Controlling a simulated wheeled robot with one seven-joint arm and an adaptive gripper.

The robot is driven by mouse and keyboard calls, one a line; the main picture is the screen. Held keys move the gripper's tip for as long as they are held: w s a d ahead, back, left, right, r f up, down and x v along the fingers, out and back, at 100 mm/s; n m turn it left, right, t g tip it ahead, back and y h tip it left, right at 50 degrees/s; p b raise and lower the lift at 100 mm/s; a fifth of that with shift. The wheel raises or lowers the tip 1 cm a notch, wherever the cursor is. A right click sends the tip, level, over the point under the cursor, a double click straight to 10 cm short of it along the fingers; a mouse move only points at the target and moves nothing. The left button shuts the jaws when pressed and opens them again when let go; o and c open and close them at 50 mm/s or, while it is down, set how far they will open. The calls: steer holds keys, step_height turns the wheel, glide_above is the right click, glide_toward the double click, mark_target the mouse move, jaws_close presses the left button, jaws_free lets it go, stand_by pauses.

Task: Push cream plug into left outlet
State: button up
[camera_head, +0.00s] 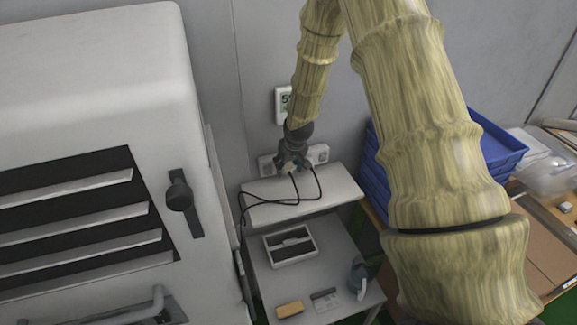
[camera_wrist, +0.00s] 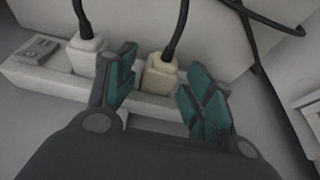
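The cream plug (camera_wrist: 161,72) is at the white outlet strip (camera_wrist: 45,78), with its black cable running up in the wrist view. I cannot tell how deep it sits. My gripper (camera_head: 293,160) is at the strip on the wall. In the wrist view, the teal fingers of my gripper (camera_wrist: 163,75) are spread, one on each side of the cream plug, with gaps showing. A white plug (camera_wrist: 87,55) is at the strip just left of the left finger. In the head view my gripper hides the strip's middle and most of both plugs.
A white shelf (camera_head: 330,190) juts out below the strip, with black cables (camera_head: 268,203) looping over it. A large white cabinet (camera_head: 90,60) stands left and blue bins (camera_head: 495,150) right. A tray (camera_head: 311,239) and small objects lie lower down.

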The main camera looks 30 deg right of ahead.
steer(key=shift+w+r, duration=0.25)
steer(key=shift+r, duration=0.05)
steer(key=d+v, duration=0.1)
steer(key=v, duration=1)
steer(key=shift+s+a+r, duration=0.15)
steer(key=shift+s+a, duration=0.2)
steer(key=shift+a, duration=0.1)
